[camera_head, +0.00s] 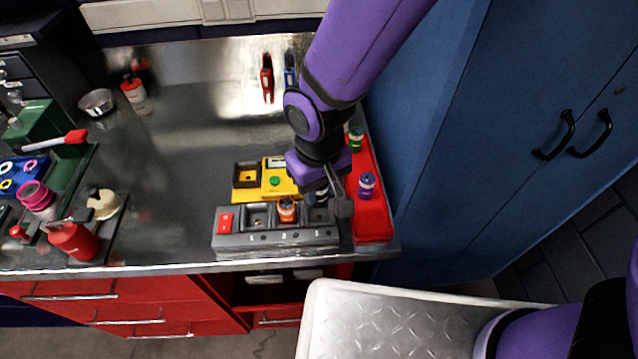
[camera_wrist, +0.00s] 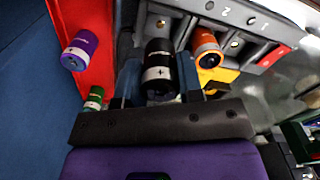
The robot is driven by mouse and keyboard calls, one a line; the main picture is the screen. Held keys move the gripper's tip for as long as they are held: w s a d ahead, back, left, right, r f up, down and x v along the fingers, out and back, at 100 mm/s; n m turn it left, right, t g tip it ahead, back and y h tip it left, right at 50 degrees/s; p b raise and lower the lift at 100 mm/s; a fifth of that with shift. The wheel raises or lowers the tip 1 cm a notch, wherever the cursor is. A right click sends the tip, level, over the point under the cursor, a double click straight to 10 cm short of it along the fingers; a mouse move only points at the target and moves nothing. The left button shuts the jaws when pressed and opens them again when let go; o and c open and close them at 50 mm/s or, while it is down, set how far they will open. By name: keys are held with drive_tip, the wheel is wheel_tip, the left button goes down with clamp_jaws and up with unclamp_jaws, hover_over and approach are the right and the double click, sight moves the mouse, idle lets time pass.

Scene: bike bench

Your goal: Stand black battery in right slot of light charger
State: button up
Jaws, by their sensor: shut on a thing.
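The light grey charger (camera_head: 285,241) stands near the bench's front edge, with slots in a row. An orange battery (camera_head: 287,211) stands in its middle slot; it also shows in the wrist view (camera_wrist: 207,50). The left slot (camera_head: 257,215) is empty. My gripper (camera_head: 328,190) is shut on the black battery (camera_wrist: 159,72), which shows between the fingers in the wrist view. The battery is close to the right slot (camera_head: 318,214), roughly upright. Whether its lower end is inside the slot or above it, I cannot tell.
A red tray (camera_head: 373,219) right of the charger holds a purple battery (camera_head: 367,185) and a green battery (camera_head: 356,138). A yellow charger (camera_head: 280,181) stands just behind the grey one.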

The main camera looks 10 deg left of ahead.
sight(319, 202)
drive_tip(key=shift+f, duration=2.3)
drive_tip(key=shift+f, duration=0.55)
drive_tip(key=o, duration=0.7)
drive_tip(key=shift+r, duration=0.1)
drive_tip(key=shift+r, duration=5.45)
drive_tip(key=shift+d, duration=0.1)
